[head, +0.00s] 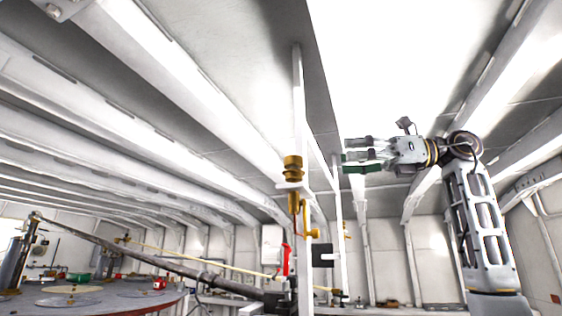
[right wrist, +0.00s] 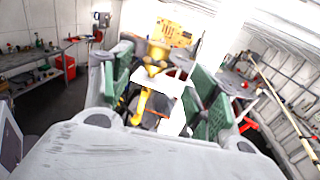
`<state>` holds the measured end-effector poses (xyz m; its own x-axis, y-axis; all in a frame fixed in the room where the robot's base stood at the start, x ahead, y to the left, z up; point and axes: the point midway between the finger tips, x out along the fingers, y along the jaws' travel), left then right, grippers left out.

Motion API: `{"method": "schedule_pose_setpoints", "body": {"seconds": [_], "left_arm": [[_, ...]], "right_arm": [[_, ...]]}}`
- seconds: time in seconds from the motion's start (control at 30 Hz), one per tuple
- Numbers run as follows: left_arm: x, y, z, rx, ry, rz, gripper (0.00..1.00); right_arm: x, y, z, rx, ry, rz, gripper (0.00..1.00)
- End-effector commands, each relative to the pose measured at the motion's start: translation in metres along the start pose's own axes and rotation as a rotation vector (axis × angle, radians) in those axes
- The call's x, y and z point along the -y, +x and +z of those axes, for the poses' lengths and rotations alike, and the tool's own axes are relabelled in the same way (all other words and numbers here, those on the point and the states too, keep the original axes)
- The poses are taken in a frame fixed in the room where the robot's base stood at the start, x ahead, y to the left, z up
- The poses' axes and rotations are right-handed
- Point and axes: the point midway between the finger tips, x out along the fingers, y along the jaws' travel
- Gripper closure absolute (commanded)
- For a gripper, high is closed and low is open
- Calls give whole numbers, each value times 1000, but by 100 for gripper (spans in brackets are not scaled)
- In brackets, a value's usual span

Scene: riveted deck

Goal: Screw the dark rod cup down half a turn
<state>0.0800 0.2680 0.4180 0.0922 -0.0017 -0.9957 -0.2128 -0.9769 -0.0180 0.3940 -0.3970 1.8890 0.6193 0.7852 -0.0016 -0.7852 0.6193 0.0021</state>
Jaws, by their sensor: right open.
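A brass, stepped cup-like piece (head: 292,168) stands upright on a small white bracket (head: 294,186) on a white post. A brass tapered part (head: 293,201) hangs below the bracket. I cannot tell for sure that this is the dark rod cup. My right gripper (head: 345,155) is open and empty, to the right of the brass piece and apart from it, with its fingers pointing left. In the right wrist view the brass piece (right wrist: 157,52) shows ahead between the two green-padded fingers. My left gripper is not in view.
A long dark rod (head: 150,259) and a thin yellow rod (head: 205,262) slant across the lower left. A red handle (head: 286,260) and a brass fitting (head: 309,233) sit low near the post. A round table (head: 110,302) stands at lower left. White beams run overhead.

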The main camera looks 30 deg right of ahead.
Motion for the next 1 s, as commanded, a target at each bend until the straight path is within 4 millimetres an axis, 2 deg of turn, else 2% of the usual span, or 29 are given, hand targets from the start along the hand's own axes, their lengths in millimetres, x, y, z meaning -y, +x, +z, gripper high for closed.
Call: {"method": "schedule_pose_setpoints", "body": {"seconds": [0.57,0.77,1.0], "left_arm": [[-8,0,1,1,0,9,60],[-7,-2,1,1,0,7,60],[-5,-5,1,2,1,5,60]], "right_arm": [[-1,5,0,-2,-2,0,40],[-1,21,0,-2,-3,1,40],[-1,51,1,-2,-3,2,40]]}}
